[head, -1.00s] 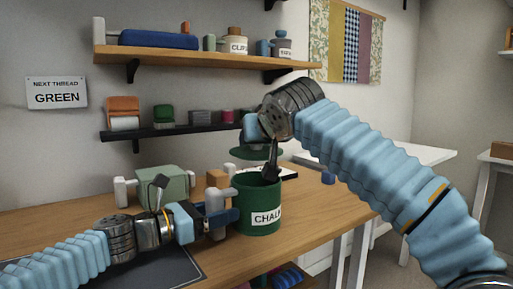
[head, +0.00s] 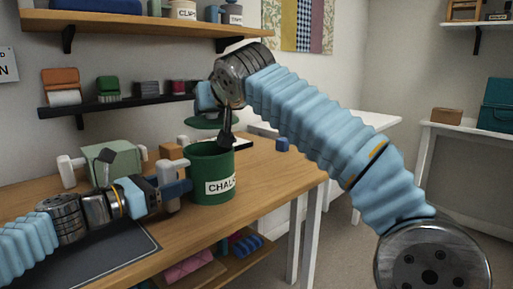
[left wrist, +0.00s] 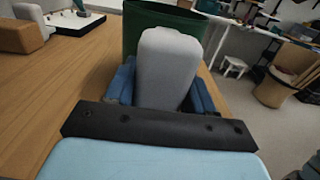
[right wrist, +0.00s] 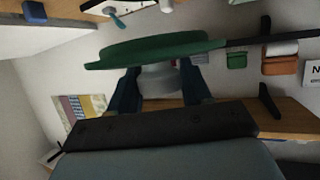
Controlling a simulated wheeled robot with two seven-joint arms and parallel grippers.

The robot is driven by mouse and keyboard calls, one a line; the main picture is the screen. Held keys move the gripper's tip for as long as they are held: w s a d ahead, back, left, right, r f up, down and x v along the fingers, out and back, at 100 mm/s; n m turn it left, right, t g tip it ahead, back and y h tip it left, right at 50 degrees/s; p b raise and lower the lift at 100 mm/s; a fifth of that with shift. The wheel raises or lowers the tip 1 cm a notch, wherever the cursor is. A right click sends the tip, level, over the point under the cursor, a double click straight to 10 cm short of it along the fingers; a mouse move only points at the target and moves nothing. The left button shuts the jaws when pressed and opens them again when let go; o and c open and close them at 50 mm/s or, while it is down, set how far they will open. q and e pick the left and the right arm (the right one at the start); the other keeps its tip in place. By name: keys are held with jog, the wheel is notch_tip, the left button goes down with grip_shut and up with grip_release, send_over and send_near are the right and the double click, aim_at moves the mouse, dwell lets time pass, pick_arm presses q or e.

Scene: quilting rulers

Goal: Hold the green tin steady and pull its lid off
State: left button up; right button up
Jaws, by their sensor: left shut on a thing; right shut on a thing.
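The green tin (head: 212,192) stands upright near the table's right end, its white label reading "CHAL" before the edge. My left gripper (head: 174,188) is shut on the tin's pale grey side handle (left wrist: 166,68), with blue fingers on both sides of it. The tin's green wall (left wrist: 138,32) shows behind the handle. The green lid (head: 203,122) hangs above the tin's open mouth, clearly apart from the rim. My right gripper (head: 206,103) is shut on the lid's grey knob (right wrist: 160,78); the lid (right wrist: 150,48) also shows in the right wrist view. The tin's inside is mostly hidden.
A pale green box (head: 112,162) with grey side handles stands behind my left arm. An orange-brown block (head: 171,152) is behind the tin and a blue block (head: 282,144) to its right. A dark mat (head: 110,255) lies in front. Shelves (head: 140,100) line the wall.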

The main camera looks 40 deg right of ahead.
jog(key=s+d+f+n+y, duration=0.1)
jog(key=d+f, duration=0.3)
jog(key=d, duration=0.6)
jog(key=s+d+f+n+y, duration=0.1)
jog(key=d+f+n+y, duration=0.2)
jog(key=d, duration=0.8)
jog(key=shift+s+d+f+n+y, duration=0.15)
jog(key=shift+d+f+n+y, duration=0.2)
jog(key=shift+y, duration=0.35)
jog(key=shift+a, duration=0.1)
jog(key=shift+f, duration=0.1)
jog(key=shift+f, duration=3.7)
jog(key=shift+f, duration=0.7)
jog(key=o, duration=1.2)
